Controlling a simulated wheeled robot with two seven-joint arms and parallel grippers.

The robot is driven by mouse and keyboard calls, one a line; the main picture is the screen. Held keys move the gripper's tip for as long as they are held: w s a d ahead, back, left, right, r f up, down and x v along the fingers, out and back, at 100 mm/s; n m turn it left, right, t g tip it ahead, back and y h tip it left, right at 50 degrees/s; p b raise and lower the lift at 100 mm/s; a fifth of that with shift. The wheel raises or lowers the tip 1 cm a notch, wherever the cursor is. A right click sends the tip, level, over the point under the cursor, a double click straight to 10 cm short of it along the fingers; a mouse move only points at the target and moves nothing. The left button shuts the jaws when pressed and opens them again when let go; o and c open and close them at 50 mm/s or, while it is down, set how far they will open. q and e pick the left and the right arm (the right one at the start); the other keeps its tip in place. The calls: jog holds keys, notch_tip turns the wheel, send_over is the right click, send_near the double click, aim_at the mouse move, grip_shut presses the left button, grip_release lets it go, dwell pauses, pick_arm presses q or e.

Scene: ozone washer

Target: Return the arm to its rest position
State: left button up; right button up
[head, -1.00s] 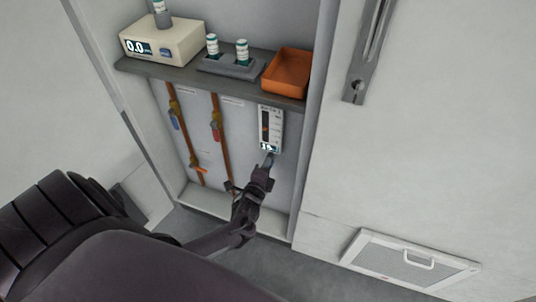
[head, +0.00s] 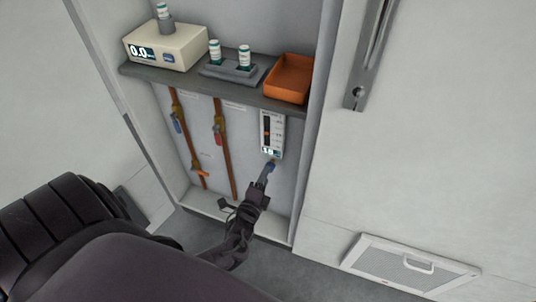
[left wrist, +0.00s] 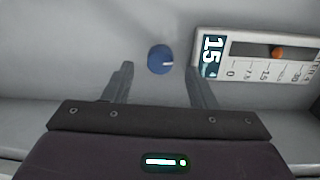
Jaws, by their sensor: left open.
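My left gripper (head: 266,175) is inside the cabinet bay, just below the white flow meter (head: 272,136) on the back panel. In the left wrist view, the left gripper's fingers (left wrist: 160,82) are apart with nothing between them. A round blue knob (left wrist: 160,59) with a white mark sits on the panel beyond the fingertips, not gripped. The meter (left wrist: 270,58) is beside it at the right, with an orange float and a display that seems to read 15 or 1.5. My right gripper is not in view.
A grey shelf (head: 190,81) above the arm carries a cream device (head: 165,47), bottles in a grey holder (head: 232,72) and an orange tray (head: 289,79). Two brown pipes with valves run down the panel at the left. The bay's side walls are close on both sides.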

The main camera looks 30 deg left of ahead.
pick_arm(q)
jog(key=v, duration=0.2)
jog(key=shift+s, duration=0.3)
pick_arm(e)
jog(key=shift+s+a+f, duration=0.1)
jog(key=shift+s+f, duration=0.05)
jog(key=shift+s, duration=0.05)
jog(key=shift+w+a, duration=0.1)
